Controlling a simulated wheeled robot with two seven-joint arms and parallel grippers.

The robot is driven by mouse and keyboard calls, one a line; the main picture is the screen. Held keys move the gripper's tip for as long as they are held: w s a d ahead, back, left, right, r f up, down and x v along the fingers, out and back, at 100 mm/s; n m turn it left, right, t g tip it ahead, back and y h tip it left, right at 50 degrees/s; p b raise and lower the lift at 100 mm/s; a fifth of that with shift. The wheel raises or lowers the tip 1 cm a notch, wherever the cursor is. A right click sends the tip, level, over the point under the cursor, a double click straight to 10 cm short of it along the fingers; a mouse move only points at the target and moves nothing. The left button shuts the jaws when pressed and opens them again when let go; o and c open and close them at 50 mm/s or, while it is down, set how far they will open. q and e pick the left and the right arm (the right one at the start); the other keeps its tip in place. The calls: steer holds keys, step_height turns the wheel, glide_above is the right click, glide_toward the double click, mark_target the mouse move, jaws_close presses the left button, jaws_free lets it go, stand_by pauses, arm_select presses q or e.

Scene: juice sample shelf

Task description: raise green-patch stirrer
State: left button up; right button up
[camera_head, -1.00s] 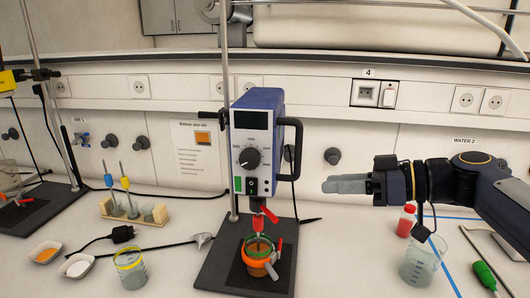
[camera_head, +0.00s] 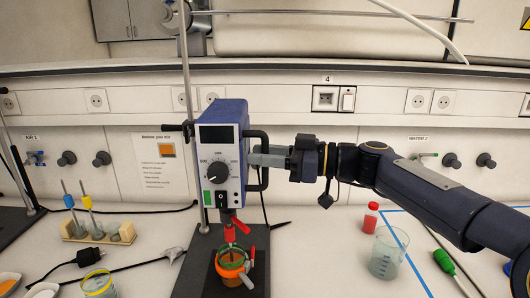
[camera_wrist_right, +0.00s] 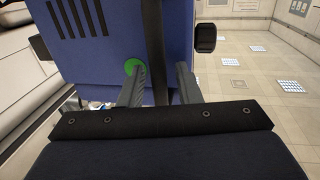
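The green-patch stirrer (camera_head: 221,150) has a blue housing, a white front with a dial and a green patch, and a black handle (camera_head: 263,160) on its right side. It is mounted on an upright rod (camera_head: 187,90), with its shaft reaching down into an orange-clamped cup (camera_head: 232,266). My right gripper (camera_head: 258,158) reaches in from the right at the handle. In the wrist view its two fingers (camera_wrist_right: 160,82) stand apart on either side of the black handle bar (camera_wrist_right: 154,45), with a gap at the right finger. A round green patch (camera_wrist_right: 135,67) shows beside the left finger. My left gripper is not in view.
A beaker (camera_head: 386,254) and a red bottle (camera_head: 370,218) stand right of the stirrer, below my right arm. A green-handled tool (camera_head: 444,261) lies further right. A wooden rack (camera_head: 98,232) and a jar (camera_head: 99,284) are at the left. The wall is close behind.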

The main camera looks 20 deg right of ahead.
jaws_close()
steer(key=shift+r, duration=0.1)
step_height(320, 180, up, 17)
steer(key=p, duration=0.5)
steer(key=shift+r+p, duration=0.15)
steer(key=shift+p, duration=0.25)
steer(key=shift+d+r, duration=0.1)
steer(key=shift+r, duration=0.1)
steer(key=shift+c, duration=0.2)
jaws_free()
steer(key=shift+o, duration=0.2)
steer(key=shift+f, duration=0.15)
